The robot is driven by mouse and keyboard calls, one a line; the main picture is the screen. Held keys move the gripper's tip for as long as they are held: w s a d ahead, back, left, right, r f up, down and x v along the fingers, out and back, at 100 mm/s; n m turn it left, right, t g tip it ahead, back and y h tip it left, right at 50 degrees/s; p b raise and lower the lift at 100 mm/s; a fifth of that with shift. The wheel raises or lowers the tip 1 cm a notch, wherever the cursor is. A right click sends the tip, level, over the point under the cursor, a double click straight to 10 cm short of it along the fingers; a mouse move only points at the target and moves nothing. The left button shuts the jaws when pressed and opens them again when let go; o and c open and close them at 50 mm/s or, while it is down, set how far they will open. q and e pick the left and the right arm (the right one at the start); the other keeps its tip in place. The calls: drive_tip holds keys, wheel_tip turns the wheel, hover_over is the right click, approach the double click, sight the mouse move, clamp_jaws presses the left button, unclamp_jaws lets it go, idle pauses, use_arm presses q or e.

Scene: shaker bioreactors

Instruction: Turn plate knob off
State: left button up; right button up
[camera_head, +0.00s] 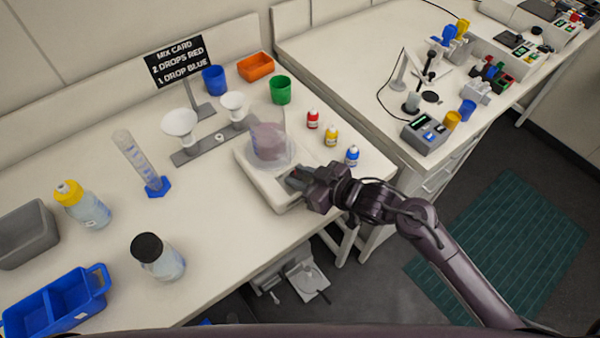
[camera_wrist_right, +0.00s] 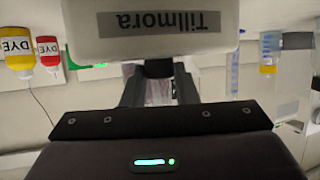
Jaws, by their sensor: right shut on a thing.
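The white plate (camera_head: 262,182) stands near the front edge of the bench with a beaker (camera_head: 269,143) of pinkish liquid on it. My right gripper (camera_head: 297,181) is at the plate's front face and hides the knob in the head view. In the right wrist view the plate (camera_wrist_right: 150,45) appears upside down with a "Tillmora" label. There the dark knob (camera_wrist_right: 157,68) sits between the fingers of my right gripper (camera_wrist_right: 158,88), which is shut on it. I cannot read the knob's setting. My left gripper is not in view.
Red (camera_head: 313,119), yellow (camera_head: 331,136) and blue (camera_head: 352,156) dye bottles stand right of the plate. A funnel stand (camera_head: 213,145) is behind left, with a measuring cylinder (camera_head: 142,163) further left. A black-capped bottle (camera_head: 158,257) stands near the front edge.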

drive_tip(key=shift+w+d+n+g+y, duration=0.15)
drive_tip(key=shift+w+n+g+y, duration=0.15)
drive_tip(key=shift+n+g+y, duration=0.45)
drive_tip(key=shift+w+f+n+g+y+b, duration=0.1)
drive_tip(key=shift+n+g+y+b, duration=0.15)
drive_tip(key=shift+n+g+b, duration=0.65)
drive_tip(key=n+g+b, duration=0.2)
drive_tip(key=b, duration=0.1)
drive_tip(key=n+g+b, duration=0.3)
drive_tip(key=b, duration=0.1)
drive_tip(key=n+g+b, duration=0.2)
drive_tip(key=g+b, duration=0.1)
drive_tip(key=shift+w+f+b, duration=0.1)
drive_tip(key=shift+w+b, duration=0.2)
drive_tip(key=shift+w, duration=0.05)
drive_tip(key=shift+r+n+g+b, duration=0.2)
drive_tip(key=shift+n+g+b, duration=0.55)
drive_tip(key=shift+g+b, duration=0.15)
drive_tip(key=o, duration=1)
